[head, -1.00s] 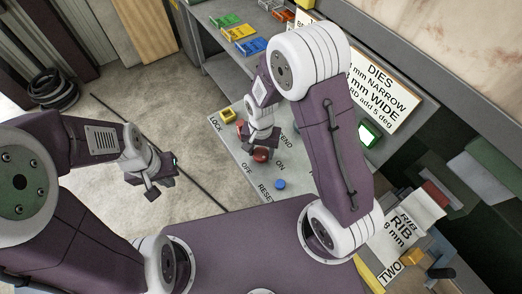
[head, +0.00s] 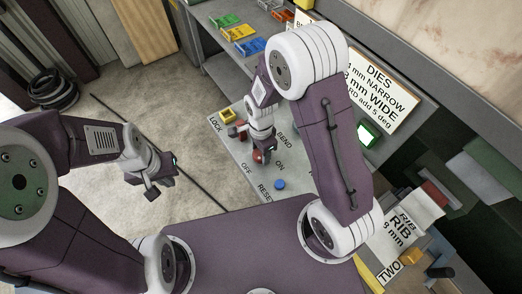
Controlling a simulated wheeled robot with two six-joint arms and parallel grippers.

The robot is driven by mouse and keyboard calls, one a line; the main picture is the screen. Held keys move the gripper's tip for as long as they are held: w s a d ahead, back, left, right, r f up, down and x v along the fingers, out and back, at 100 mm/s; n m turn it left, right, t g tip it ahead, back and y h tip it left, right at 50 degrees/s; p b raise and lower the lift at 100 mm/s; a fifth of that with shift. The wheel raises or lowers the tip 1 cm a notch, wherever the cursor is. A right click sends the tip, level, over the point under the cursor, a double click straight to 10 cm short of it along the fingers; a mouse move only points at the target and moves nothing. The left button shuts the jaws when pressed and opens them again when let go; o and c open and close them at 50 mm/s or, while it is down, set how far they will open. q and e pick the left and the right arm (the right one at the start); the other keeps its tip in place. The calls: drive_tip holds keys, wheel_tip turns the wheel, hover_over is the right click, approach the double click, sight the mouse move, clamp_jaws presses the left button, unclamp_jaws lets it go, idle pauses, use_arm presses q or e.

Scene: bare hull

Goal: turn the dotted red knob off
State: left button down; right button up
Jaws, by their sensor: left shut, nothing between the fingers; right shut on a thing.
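A red knob (head: 258,157) sits on the light grey panel (head: 232,165), between the printed words OFF and ON. My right gripper (head: 262,155) is over it from above, shut on it, and hides most of it. Any dots on the knob are too small to make out. Another red part (head: 237,130) shows just to the left, partly behind the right gripper. My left gripper (head: 150,192) is shut and empty, over the floor to the left of the panel.
A blue button (head: 279,184) sits near the word RESET, and a yellow part (head: 227,117) near LOCK. Coloured bins (head: 238,32) stand on the bench behind. A DIES sign (head: 378,85) leans at the right.

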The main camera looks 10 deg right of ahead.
drive_tip(key=m, duration=0.4)
drive_tip(key=shift+w+r, duration=0.1)
drive_tip(key=shift+w, duration=0.05)
drive_tip(key=shift+m, duration=2.1)
drive_tip(key=shift+a, duration=0.1)
drive_tip(key=o, duration=1.2)
drive_tip(key=shift+o, duration=0.8)
